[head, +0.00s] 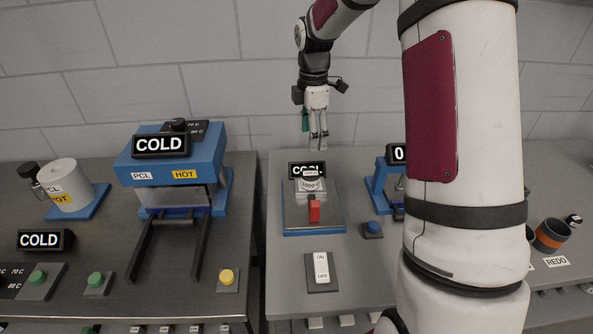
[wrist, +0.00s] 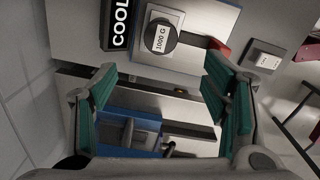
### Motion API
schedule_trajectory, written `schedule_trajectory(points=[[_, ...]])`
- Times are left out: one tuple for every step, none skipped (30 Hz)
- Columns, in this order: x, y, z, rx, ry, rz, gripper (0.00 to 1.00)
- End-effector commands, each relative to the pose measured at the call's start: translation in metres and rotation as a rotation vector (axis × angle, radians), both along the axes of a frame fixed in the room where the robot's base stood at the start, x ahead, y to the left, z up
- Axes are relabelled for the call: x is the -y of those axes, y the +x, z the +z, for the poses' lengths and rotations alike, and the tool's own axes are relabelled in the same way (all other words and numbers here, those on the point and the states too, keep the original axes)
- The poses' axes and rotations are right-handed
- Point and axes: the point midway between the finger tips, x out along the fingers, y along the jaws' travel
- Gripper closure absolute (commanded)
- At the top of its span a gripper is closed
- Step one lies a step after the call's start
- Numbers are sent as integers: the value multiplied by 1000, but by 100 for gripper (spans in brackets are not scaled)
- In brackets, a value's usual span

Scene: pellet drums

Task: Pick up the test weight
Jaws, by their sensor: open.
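The test weight, a small round piece labelled 1000 G (head: 311,186), sits on the metal plate of a blue-based device behind a red lever (head: 314,211). In the wrist view the weight (wrist: 162,34) shows dark-sided with a white label, near the top centre, between the COOL sign and the red lever. My gripper (head: 318,147) hangs fingers-down behind the device, near the back wall, apart from the weight. In the wrist view its green-padded fingers (wrist: 160,82) are spread wide with nothing between them, and the weight lies beyond the tips.
A COOL sign (head: 307,169) stands just behind the weight. A blue press marked COLD (head: 172,156) is on the left table, across a narrow gap. A rocker switch (head: 321,268) lies in front, a blue button (head: 373,229) to the right. My arm hides part of the right table.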

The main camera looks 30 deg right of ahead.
Motion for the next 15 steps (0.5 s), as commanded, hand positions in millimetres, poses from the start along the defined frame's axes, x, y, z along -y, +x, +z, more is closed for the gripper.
schedule_trajectory(points=[[2, 2, -5, -6, 4, 13, 32], [3, 3, -7, -6, 5, 19, 32], [4, 3, -10, -8, 6, 25, 32], [4, 3, -13, -9, 7, 27, 32], [4, 3, -17, -10, 7, 29, 32], [3, 3, -22, -10, 7, 29, 32], [3, 2, -27, -12, 8, 29, 32], [3, 2, -32, -11, 9, 28, 32], [3, 1, -40, -13, 9, 27, 32], [4, 1, -46, -11, 8, 27, 32], [4, 1, -52, -12, 8, 26, 32], [4, 1, -60, -11, 8, 26, 32], [4, 1, -65, -11, 8, 27, 32], [3, 1, -70, -11, 8, 27, 32], [3, 1, -76, -10, 7, 27, 32]])
